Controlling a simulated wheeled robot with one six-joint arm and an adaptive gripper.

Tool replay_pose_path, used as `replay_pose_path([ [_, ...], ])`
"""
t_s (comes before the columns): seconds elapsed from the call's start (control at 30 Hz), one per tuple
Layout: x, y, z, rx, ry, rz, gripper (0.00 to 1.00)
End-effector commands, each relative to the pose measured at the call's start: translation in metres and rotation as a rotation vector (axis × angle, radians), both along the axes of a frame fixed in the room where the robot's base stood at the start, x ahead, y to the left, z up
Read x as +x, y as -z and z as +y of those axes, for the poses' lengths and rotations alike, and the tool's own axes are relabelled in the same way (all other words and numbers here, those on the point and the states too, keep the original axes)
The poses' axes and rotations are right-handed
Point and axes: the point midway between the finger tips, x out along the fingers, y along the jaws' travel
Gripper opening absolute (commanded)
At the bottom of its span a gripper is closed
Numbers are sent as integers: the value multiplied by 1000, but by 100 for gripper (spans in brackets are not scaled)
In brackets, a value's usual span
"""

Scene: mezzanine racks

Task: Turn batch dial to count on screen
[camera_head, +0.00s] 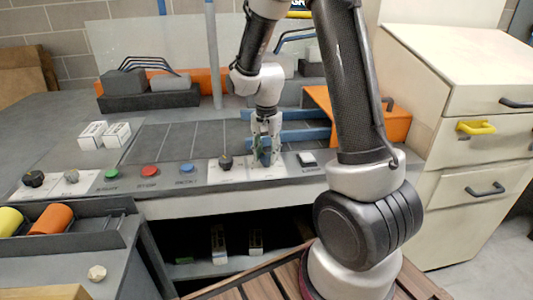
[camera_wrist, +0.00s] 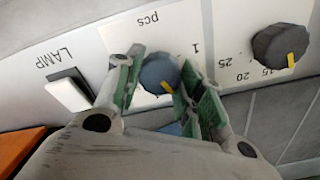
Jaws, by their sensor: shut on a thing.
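The blue-grey dial (camera_wrist: 158,70) sits on the white panel beside the print "pcs" and the number 1. Its yellow mark is at its lower right in the wrist view. My gripper (camera_wrist: 157,82) is shut on this dial, with a green-padded finger on each side. In the head view my gripper (camera_head: 264,148) is down at the front panel, and the blue dial (camera_head: 265,158) shows partly between its fingers. Most of the dial's scale is hidden by the fingers. I cannot make out a screen with a count in either view.
A black dial with a yellow mark (camera_wrist: 280,45) stands to the right in the wrist view, by numbers including 15, 20 and 25. A white LAMP switch (camera_wrist: 68,93) is to the left. Green (camera_head: 111,174), red (camera_head: 149,171) and blue (camera_head: 187,168) buttons line the panel's front.

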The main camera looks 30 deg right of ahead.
Motion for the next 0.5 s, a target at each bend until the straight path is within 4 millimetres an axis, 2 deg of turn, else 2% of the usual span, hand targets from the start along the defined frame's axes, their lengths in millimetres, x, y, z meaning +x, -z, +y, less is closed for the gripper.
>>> replay_pose_path([
  [0.5,0,0,0,-1,-417,-1,15],
])
